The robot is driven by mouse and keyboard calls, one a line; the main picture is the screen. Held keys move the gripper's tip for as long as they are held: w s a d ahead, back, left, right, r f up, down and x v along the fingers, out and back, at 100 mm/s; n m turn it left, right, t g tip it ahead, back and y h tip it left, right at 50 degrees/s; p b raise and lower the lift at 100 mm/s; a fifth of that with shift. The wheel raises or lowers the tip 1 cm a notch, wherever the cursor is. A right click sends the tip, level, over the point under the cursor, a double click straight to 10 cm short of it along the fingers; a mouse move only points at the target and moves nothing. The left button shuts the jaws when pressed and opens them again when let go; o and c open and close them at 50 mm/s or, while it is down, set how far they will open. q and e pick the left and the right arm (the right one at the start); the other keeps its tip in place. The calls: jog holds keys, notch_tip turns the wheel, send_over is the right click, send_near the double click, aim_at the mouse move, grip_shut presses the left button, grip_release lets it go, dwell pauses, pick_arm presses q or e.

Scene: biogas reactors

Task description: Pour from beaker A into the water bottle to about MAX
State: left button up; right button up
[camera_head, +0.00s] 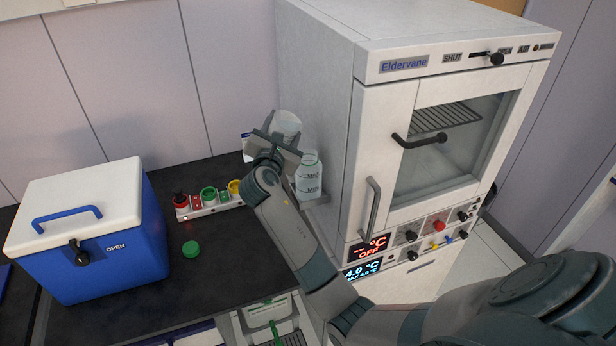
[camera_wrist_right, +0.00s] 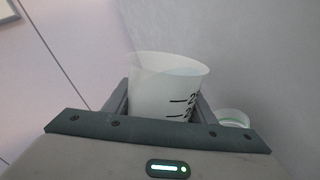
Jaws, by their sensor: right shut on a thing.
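My right gripper (camera_head: 276,146) is shut on a translucent white beaker (camera_head: 287,122) near the left side of the oven. The beaker also shows in the right wrist view (camera_wrist_right: 160,85), between the fingers, with black graduation marks. No letter on it can be read. The water bottle (camera_head: 310,178), clear with a MAX mark, stands upright just right of the gripper. Its open mouth shows in the right wrist view (camera_wrist_right: 233,117), right of and apart from the beaker. I see no stream between them. The liquid levels are unclear. My left gripper is out of view.
A white oven (camera_head: 325,90) stands close on the right of the bottle. A blue cooler (camera_head: 110,250) is at left.

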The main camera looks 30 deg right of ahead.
jog(key=shift+r, duration=0.1)
jog(key=shift+w+f+m, duration=0.2)
jog(key=shift+m, duration=0.2)
dwell(0.5)
jog(key=shift+f+m+b, duration=0.25)
jog(key=shift+m+b, duration=0.05)
jog(key=shift+b, duration=0.2)
jog(key=shift+m, duration=0.6)
dwell(0.7)
jog(key=shift+r+m, duration=0.15)
jog(key=shift+m, duration=0.55)
dwell(1.2)
dwell(0.5)
jog(key=shift+m+p, duration=0.3)
jog(key=shift+m, duration=0.1)
dwell(0.8)
jog(key=shift+m, duration=0.5)
